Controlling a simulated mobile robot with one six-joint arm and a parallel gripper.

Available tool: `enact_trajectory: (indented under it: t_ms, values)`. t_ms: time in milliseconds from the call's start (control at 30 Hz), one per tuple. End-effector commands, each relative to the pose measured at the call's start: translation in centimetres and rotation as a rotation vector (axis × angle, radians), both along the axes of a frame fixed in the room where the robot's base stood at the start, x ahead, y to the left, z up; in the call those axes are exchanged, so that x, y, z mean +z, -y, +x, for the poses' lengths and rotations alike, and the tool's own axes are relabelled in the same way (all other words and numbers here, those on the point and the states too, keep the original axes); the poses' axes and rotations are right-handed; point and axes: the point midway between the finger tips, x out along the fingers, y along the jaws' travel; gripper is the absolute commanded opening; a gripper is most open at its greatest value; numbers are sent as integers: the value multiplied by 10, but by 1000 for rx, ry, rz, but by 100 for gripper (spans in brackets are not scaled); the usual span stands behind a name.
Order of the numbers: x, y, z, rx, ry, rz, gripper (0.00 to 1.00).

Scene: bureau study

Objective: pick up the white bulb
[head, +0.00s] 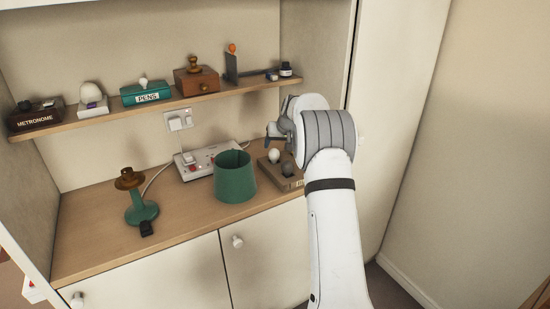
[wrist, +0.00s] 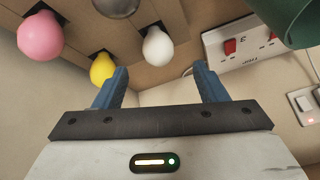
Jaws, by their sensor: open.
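The white bulb (wrist: 157,48) stands in a brown cardboard holder (wrist: 185,45). In the wrist view it shows beyond the gap between my fingertips, nearer the middle than the other bulbs. In the head view a pale bulb (head: 274,156) shows in the holder (head: 290,184), beside a dark grey one (head: 288,168). My gripper (wrist: 158,75) is open with nothing between its two blue fingers. In the head view my gripper (head: 273,132) is above the holder, its fingers partly hidden by my wrist.
In the wrist view a pink bulb (wrist: 40,37), yellow bulb (wrist: 102,68) and grey bulb (wrist: 117,5) surround the white one. A green lampshade (head: 235,178) and power strip (head: 201,164) stand left of the holder. A shelf (head: 150,110) overhangs behind. A green lamp base (head: 141,209) stands further left.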

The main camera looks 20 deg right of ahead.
Motion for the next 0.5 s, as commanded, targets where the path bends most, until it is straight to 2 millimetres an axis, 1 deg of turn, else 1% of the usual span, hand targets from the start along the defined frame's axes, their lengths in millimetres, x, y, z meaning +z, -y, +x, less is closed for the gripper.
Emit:
enact_trajectory:
  t_ms: [33,233,500]
  values:
    - [-5,-1,3,1,-3,1,65]
    - [-21,-1,14,0,-2,0,65]
    - [-51,0,32,-1,-2,1,65]
